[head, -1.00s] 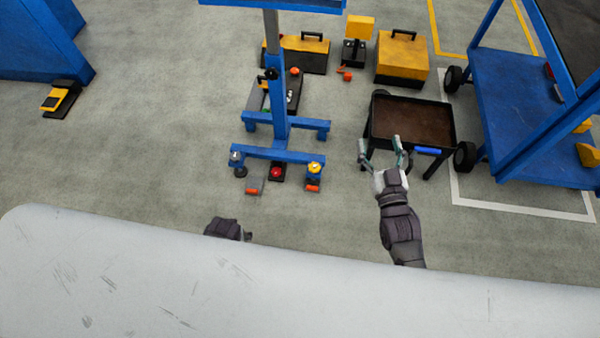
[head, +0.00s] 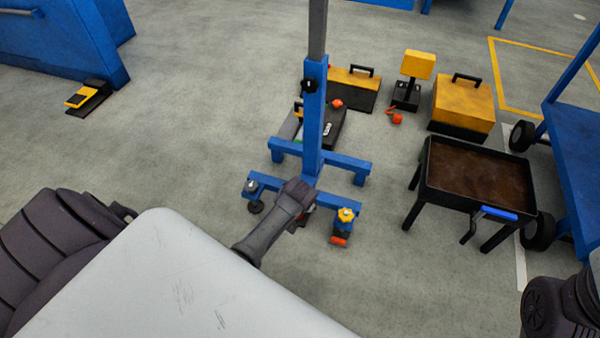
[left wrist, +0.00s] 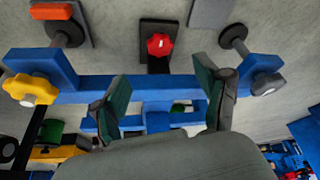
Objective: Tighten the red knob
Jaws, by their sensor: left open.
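The red knob (left wrist: 160,45) is in the left wrist view at the top middle, on a dark base beyond the blue crossbar (left wrist: 165,87) of the stand. My left gripper (left wrist: 162,78) is open, with its two dark green-padded fingers apart. The knob shows between and beyond the fingertips, with nothing gripped. In the head view my left wrist (head: 296,194) is over the front foot of the blue stand and mostly hides the knob. The left fingertips are hidden there. My right arm shows at the bottom right corner, with its gripper out of view.
The blue stand (head: 314,120) has a post and feet with casters. A yellow knob (head: 346,215) sits on its right front foot above an orange pedal (head: 338,240). A black tray cart (head: 425,195) stands to the right. Yellow boxes (head: 463,100) stand behind.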

